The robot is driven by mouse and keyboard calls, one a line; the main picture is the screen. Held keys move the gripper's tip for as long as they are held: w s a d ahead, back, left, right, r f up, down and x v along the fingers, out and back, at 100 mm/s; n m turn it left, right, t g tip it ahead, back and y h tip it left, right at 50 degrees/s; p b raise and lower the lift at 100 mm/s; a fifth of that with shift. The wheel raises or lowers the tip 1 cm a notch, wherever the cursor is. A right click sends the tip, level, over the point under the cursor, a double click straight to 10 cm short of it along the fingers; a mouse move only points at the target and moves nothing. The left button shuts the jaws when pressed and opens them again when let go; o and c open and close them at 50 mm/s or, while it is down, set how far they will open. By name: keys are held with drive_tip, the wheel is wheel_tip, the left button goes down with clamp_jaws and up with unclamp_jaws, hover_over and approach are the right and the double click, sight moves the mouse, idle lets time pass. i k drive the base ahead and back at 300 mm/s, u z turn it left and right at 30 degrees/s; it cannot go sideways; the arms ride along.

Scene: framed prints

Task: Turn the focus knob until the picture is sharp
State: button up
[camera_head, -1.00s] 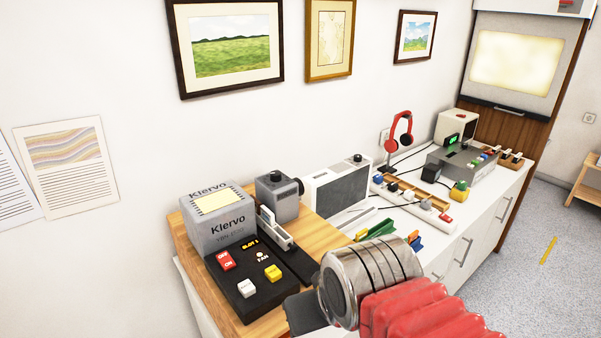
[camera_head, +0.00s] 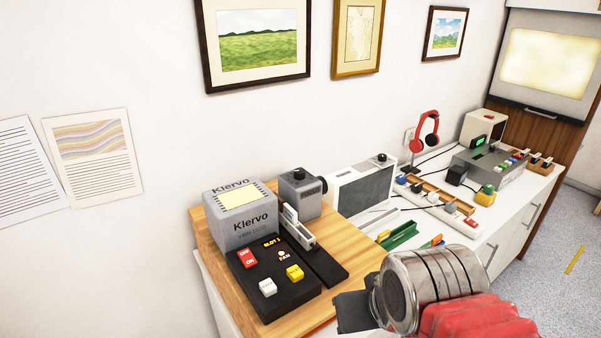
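The grey Klervo projector (camera_head: 240,222) sits on a wooden board at the left end of the counter. Its small grey lens block (camera_head: 300,197) stands just behind and right of it. A dark round knob (camera_head: 299,175) sits on top of the lens block; I cannot tell whether it is the focus knob. The screen (camera_head: 545,62) at the far right shows only a blurred, pale yellow picture. My gripper (camera_head: 355,312) shows as a dark plate at the end of my metal wrist, low in front of the board and well apart from the knob. Its fingers cannot be told apart.
A black control panel (camera_head: 270,285) with red, white and yellow switches lies in front of the projector. A slide holder (camera_head: 298,228) stands beside the lens block. A grey-fronted white box (camera_head: 364,188), a green piece (camera_head: 400,236) and red headphones (camera_head: 425,133) are farther right.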

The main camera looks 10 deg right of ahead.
sight(299, 174)
drive_tip(key=k, duration=1.75)
drive_tip(key=u, duration=0.6)
drive_tip(key=i, duration=1.65)
